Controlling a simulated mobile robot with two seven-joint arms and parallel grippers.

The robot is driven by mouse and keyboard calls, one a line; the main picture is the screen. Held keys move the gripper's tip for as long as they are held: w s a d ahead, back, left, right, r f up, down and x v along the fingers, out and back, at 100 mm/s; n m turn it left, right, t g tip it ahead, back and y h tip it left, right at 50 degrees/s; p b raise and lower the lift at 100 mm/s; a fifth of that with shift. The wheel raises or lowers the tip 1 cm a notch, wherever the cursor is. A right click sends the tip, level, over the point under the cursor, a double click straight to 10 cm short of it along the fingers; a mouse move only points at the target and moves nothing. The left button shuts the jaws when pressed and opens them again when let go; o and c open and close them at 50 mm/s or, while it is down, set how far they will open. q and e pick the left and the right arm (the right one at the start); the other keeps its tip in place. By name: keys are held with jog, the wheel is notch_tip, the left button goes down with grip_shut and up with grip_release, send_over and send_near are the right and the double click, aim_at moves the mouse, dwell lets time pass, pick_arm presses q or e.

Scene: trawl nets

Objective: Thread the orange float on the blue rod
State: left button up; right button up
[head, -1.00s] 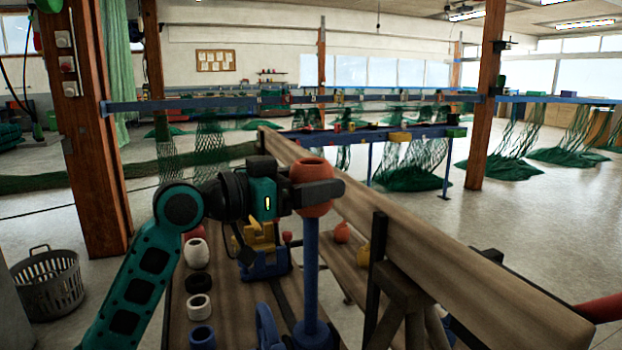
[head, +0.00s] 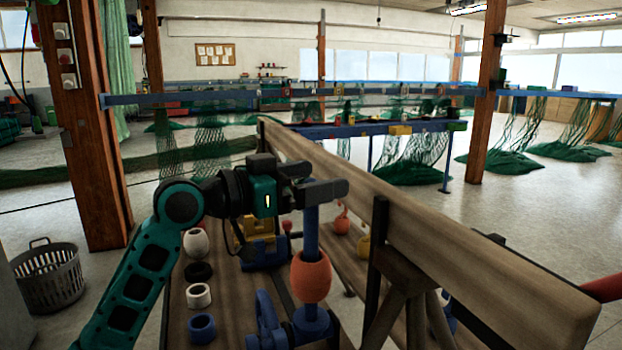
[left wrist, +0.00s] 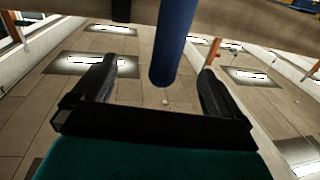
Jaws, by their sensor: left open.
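The orange float (head: 310,277) is around the blue rod (head: 311,231), low on it, just above the rod's blue base (head: 312,322). The rod stands upright and shows above the float. My left gripper (head: 322,190) is open at the top of the rod, apart from the float and above it. In the left wrist view the blue rod (left wrist: 172,45) shows between the two spread fingers, and the float is not visible there. My right gripper is not in view.
A white float (head: 196,244), a black ring (head: 198,272), a white ring (head: 199,295) and a blue ring (head: 201,328) line the bench's left side. A yellow and blue fixture stands behind. A thick wooden beam (head: 440,235) runs along the right.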

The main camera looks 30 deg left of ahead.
pick_arm(q)
jog(key=shift+s+a, duration=0.3)
jog(key=shift+s, duration=0.05)
jog(key=b+v, duration=0.2)
jog(key=v, duration=1)
jog(key=shift+b, duration=0.3)
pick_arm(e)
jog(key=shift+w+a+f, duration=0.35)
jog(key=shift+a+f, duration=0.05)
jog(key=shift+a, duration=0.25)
pick_arm(q)
jog(key=shift+d, duration=0.1)
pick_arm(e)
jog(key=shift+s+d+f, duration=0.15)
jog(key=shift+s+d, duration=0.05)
pick_arm(q)
jog(key=shift+s, duration=0.1)
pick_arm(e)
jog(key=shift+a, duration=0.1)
